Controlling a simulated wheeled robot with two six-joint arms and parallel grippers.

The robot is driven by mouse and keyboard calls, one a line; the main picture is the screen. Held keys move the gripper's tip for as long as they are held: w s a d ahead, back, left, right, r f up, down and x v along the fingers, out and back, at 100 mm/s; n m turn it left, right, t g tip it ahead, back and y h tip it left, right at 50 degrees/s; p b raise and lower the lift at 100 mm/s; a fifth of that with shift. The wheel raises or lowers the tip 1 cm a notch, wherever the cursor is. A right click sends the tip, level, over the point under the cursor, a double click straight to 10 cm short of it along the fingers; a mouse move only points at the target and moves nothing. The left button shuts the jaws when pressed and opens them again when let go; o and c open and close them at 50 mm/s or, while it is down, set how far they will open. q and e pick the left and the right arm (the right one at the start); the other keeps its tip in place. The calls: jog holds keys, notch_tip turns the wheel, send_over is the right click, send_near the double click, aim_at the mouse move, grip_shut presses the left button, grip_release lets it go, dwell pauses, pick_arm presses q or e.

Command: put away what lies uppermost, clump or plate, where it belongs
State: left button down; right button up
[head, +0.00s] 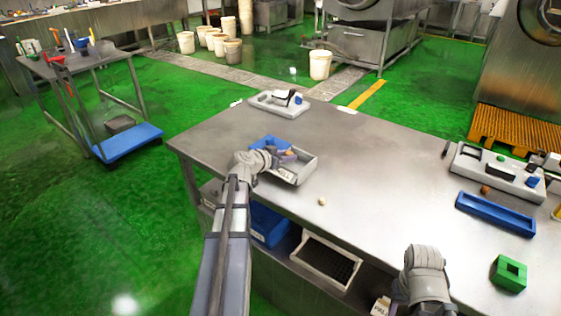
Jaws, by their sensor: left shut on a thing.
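A light grey tray (305,168) stands on the steel table, with a blue piece (266,142) at its far left side. My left gripper (284,155) is over the tray and shut on a small tan thing, probably a clump. The wrist and the small size hide most of the grip. A small cream clump (322,201) lies alone on the bare table, right of and nearer than the tray. My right gripper (426,262) is low over the near table edge. Its fingers cannot be made out. I cannot tell any plate for certain.
A grey fixture (276,106) stands at the table's far end. At right are another grey fixture (519,182), a blue tray (495,214) and a green block (509,273). A blue bin (268,226) and a crate (325,262) sit below. The table's middle is clear.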

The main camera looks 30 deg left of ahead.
pick_arm(q)
jog(key=shift+c, duration=2.2)
grip_release()
jog(key=shift+r, duration=0.1)
jog(key=d+p+v, duration=0.1)
jog(key=p+v, duration=0.2)
jog(key=v, duration=0.4)
jog(key=shift+s+a, duration=0.35)
jog(key=shift+a, duration=0.15)
